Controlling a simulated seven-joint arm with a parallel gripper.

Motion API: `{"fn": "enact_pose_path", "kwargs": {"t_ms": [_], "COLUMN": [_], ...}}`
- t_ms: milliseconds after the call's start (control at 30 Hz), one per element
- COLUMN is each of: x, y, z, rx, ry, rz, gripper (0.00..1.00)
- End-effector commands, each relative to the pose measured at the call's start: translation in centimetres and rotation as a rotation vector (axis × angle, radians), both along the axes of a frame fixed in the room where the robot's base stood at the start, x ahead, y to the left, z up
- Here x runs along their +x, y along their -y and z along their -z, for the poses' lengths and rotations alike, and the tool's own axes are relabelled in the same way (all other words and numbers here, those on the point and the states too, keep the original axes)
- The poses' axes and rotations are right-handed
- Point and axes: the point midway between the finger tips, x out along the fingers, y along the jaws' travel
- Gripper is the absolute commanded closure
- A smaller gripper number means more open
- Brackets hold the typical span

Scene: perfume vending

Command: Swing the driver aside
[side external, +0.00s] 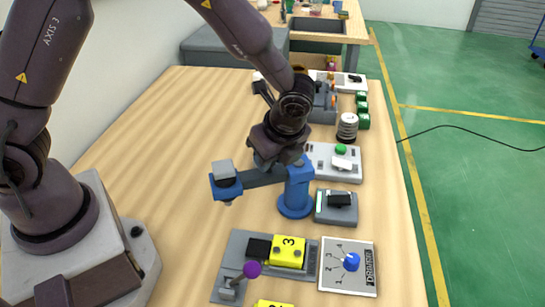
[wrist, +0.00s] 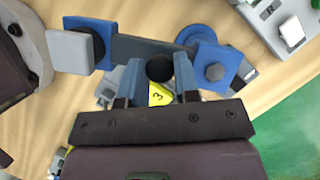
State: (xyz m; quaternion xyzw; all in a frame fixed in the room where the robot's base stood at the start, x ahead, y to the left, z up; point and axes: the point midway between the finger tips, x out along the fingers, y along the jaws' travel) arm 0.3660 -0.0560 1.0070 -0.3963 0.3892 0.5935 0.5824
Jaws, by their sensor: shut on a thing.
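The driver is a swing arm on a blue post (side external: 298,188). Its dark bar (side external: 262,178) reaches left to a blue-and-grey head (side external: 224,187). In the wrist view the bar (wrist: 135,48) runs between the grey head block (wrist: 72,52) and the blue post top (wrist: 213,70). A black round knob (wrist: 160,68) stands at the bar. My gripper (wrist: 160,82) is shut on this knob, one finger on each side. In the side view my gripper (side external: 276,160) is over the bar, and the knob is hidden.
A yellow block marked 3 (side external: 288,252) sits in a grey fixture (side external: 235,258) in front, beside a purple-knobbed lever (side external: 252,269). A dial panel marked DRIVER (side external: 348,277) lies to its right. A panel with a green button (side external: 340,150) is behind the post. Bare table (side external: 150,150) lies left.

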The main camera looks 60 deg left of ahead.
Motion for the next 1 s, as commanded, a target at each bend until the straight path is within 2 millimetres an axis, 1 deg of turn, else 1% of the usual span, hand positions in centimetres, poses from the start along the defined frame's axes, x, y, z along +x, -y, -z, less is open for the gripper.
{"fn": "enact_pose_path", "kwargs": {"t_ms": [200,567,600,667,700,1000], "x": [0.06,0.11,0.11,0.11,0.1,0.09], "y": [-0.13,-0.21,-0.21,-0.22,-0.21,-0.14], "z": [-0.11,-0.11,-0.11,-0.1,-0.09,-0.17], "rx": [-0.001,0.001,0.001,0.001,0.001,0.0], "ry": [0.001,0.002,0.002,0.001,0.001,0.001], "rz": [0.033,0.038,0.037,0.036,0.036,0.034], "gripper": [1.0,1.0,0.69,0.55,0.46,0.46]}}
